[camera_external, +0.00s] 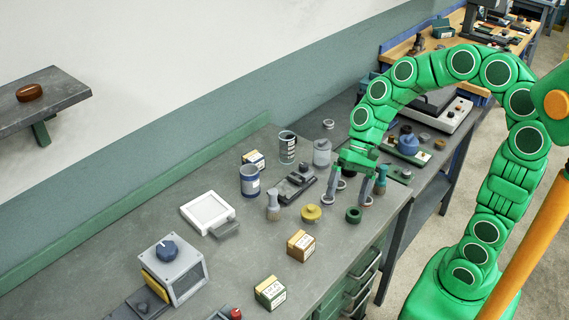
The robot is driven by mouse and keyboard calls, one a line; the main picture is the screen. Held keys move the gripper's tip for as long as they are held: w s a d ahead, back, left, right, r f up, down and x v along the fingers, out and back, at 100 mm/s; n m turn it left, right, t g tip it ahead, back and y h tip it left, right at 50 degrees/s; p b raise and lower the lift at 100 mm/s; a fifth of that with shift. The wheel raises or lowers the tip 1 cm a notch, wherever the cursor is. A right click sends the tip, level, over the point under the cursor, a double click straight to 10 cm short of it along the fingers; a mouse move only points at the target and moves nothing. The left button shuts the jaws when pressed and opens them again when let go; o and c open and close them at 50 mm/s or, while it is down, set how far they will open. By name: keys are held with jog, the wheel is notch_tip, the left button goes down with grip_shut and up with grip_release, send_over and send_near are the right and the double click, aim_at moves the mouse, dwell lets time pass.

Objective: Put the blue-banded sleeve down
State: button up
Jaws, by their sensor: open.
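My gripper (348,194) is low over the right part of the grey workbench (230,262), fingers pointing down and spread apart. A small grey ring-shaped part (341,184) shows between or just behind the fingers. I cannot make out a blue band on it, so I cannot tell whether it is the blue-banded sleeve. The fingers and palm hide part of this spot. A green ring (353,215) lies on the bench just in front of the gripper.
Left of my gripper are a yellow knobbed part (311,213), a brush (273,206), a dark fixture (296,183) and a blue-labelled can (250,181). A teal-handled brush (381,180) stands close on the right. A small carton (301,245) is in front.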

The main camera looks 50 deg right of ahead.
jog(key=s+d+n+h, duration=0.3)
jog(key=s+d, duration=0.3)
jog(key=s, duration=0.3)
jog(key=s+d+n+h, duration=0.3)
jog(key=s+d, duration=0.3)
jog(key=s, duration=0.4)
jog(key=shift+s+d+f+n+h, duration=0.3)
jog(key=shift+d+f+h, duration=0.05)
jog(key=shift+d+h, duration=0.05)
jog(key=shift+o, duration=0.2)
dwell(2.0)
jog(key=n+t, duration=0.1)
jog(key=n, duration=1.7)
send_over(301, 240)
notch_tip(301, 240, down, 9)
jog(key=shift+r, duration=0.2)
